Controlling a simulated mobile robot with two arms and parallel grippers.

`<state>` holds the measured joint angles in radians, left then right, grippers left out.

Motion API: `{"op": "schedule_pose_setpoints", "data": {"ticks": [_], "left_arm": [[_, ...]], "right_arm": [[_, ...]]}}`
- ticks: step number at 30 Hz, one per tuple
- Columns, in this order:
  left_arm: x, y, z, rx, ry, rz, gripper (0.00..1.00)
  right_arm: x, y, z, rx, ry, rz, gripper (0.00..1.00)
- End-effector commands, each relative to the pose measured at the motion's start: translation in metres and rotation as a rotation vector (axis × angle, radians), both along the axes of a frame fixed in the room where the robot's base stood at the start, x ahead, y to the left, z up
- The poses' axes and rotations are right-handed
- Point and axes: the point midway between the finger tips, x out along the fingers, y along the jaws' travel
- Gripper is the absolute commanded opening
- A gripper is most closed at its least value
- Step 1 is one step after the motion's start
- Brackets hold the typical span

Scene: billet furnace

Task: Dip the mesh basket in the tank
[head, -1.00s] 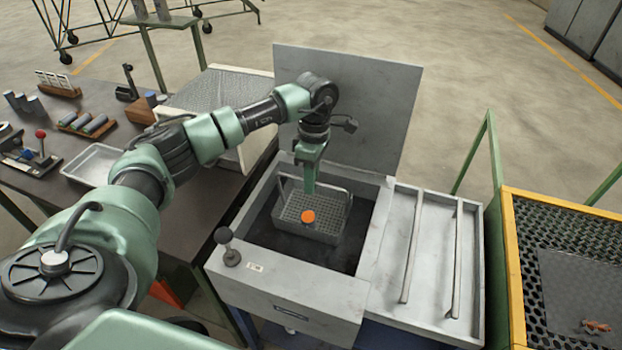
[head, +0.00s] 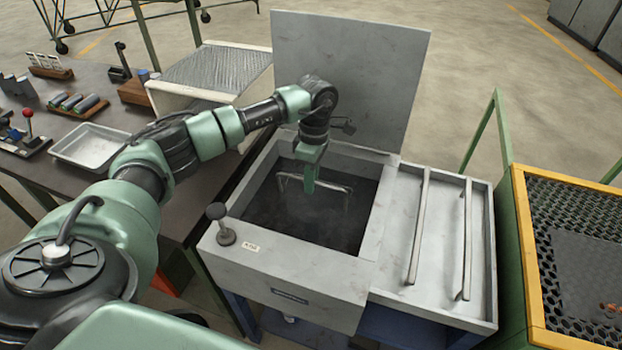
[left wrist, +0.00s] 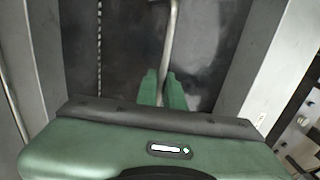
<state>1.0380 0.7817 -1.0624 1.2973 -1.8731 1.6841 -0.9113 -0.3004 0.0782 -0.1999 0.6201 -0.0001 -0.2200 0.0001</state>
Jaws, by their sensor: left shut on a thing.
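My left gripper (head: 310,188) reaches down into the open tank (head: 285,272) and is shut on the mesh basket's wire handle (head: 347,198). In the left wrist view the two green fingers (left wrist: 166,88) close on the handle bar (left wrist: 170,40). Only the upper part of the handle shows above the dark surface (head: 300,222) inside the tank. The basket's mesh body and whatever lies in it are hidden under that surface. My right gripper is not in view.
The tank's grey lid (head: 350,85) stands raised behind it. A drain tray with two rails (head: 417,240) adjoins on the right, empty. A black knob (head: 217,212) stands on the front left rim. The dark bench (head: 90,185) lies left, a yellow-framed mesh table (head: 530,260) right.

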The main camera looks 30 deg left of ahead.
Motion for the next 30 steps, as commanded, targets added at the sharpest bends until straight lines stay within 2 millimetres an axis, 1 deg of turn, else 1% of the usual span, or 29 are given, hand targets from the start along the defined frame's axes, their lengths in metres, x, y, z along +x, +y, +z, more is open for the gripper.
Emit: {"op": "schedule_pose_setpoints", "data": {"ticks": [1,6,15,21,30], "left_arm": [[0.001,0.0,-0.006,-0.001,-0.003,0.0,0.0],[0.001,0.0,-0.021,-0.001,-0.003,0.0,0.0],[0.001,-0.001,-0.039,-0.001,-0.003,-0.001,0.0],[0.001,0.0,-0.043,-0.001,-0.003,-0.001,0.0],[0.001,0.0,-0.043,-0.001,-0.003,0.0,0.0]], "right_arm": [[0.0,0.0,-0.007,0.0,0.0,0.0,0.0],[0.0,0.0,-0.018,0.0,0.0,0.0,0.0],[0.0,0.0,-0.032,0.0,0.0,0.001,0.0],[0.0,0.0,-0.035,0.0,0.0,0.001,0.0],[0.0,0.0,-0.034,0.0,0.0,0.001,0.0]]}}
